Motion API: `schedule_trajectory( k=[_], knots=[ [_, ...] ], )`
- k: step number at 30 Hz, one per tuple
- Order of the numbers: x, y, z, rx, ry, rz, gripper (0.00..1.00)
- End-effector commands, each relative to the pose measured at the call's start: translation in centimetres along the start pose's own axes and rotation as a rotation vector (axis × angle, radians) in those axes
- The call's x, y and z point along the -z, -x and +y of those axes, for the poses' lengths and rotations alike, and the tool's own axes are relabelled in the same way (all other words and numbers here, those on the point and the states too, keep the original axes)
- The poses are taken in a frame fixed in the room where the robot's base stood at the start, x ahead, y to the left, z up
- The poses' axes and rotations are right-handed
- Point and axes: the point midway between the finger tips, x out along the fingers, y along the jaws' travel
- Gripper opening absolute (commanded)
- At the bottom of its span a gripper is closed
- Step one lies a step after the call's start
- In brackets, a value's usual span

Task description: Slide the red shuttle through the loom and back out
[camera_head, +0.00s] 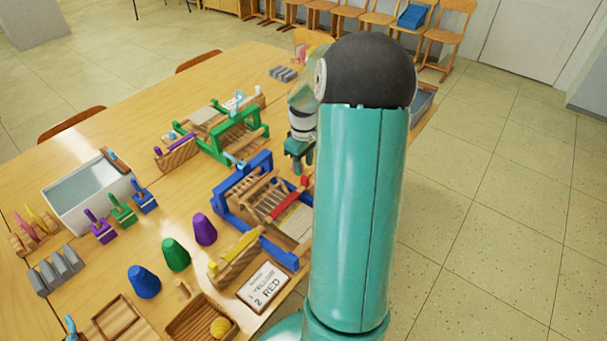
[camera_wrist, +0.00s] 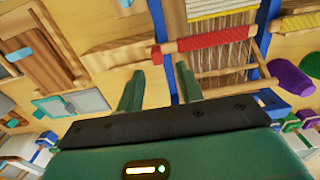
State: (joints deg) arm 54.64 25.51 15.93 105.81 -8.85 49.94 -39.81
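The blue-framed loom (camera_head: 228,202) stands on the near part of the table, with pale warp threads strung across it. The red shuttle (camera_head: 286,203) lies across the loom at its right part. In the wrist view the red shuttle (camera_wrist: 208,41) spans the warp between the blue side bars (camera_wrist: 270,12), with a small red knob at its left end. I cannot tell whether it passes between or over the threads. My gripper (camera_head: 298,158) is above the table just beyond the loom. In the wrist view its two fingers (camera_wrist: 158,85) are apart and empty, short of the shuttle.
A green loom (camera_head: 216,150) stands behind the blue one. Purple (camera_head: 204,229), green (camera_head: 175,254) and blue (camera_head: 144,281) cones stand left. My arm hides the table's right side.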

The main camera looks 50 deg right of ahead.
Motion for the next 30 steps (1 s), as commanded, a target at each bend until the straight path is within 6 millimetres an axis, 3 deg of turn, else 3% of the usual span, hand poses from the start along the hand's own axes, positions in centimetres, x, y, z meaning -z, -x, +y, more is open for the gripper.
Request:
schedule_trajectory(
  k=[3,10,30],
  knots=[
    [0.1,2.9,0.0,-0.003,-0.001,0.003,0.36],
    [0.1,6.5,0.0,-0.001,0.001,0.002,0.36],
    [-0.7,7.1,0.1,0.006,-0.022,0.001,0.36]
  ],
)
